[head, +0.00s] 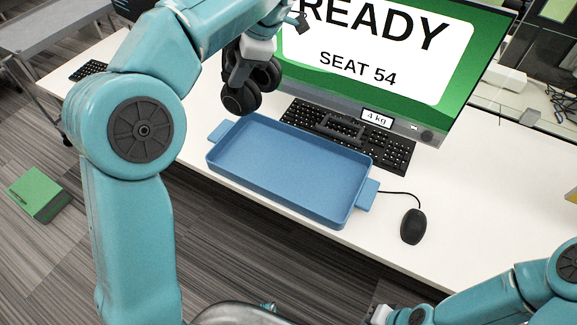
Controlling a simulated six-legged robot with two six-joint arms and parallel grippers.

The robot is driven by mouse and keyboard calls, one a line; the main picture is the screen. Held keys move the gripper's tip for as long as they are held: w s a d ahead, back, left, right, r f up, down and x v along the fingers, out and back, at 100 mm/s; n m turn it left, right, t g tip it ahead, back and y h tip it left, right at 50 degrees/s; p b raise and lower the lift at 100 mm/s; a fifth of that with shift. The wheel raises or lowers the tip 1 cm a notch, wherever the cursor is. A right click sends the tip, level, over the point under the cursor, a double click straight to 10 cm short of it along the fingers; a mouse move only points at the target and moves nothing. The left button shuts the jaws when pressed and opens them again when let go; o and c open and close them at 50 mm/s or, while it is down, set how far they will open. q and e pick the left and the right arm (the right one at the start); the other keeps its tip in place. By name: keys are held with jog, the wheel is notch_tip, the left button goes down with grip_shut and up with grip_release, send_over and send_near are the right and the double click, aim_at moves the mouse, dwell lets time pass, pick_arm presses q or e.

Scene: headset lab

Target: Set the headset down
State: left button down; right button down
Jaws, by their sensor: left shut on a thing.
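A black headset (241,97) with round ear cups hangs from my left gripper (243,68), above the far left corner of the blue tray. My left gripper points down and is shut on the headset; its fingers are partly hidden by the headset. The blue tray (285,165) lies on the white table, has a handle at each end and is empty. My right gripper (385,315) shows only in part at the bottom edge, away from the headset; its jaws cannot be made out.
A black keyboard (395,150) lies behind the tray, with a dark handle-like object (340,128) and a "4 kg" label (377,118) near it. A green monitor (375,55) reads READY, SEAT 54. A black mouse (413,226) lies right of the tray.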

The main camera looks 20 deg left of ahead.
pick_arm(q)
jog(key=shift+a+f, duration=0.1)
jog(key=shift+f, duration=0.55)
notch_tip(320, 180, down, 19)
jog(key=b, duration=0.1)
jog(key=shift+b, duration=0.35)
pick_arm(e)
notch_tip(320, 180, down, 3)
jog(key=shift+s+r, duration=0.1)
jog(key=shift+s, duration=0.05)
pick_arm(q)
jog(key=c, duration=0.9)
grip_release()
pick_arm(e)
jog(key=shift+f, duration=0.2)
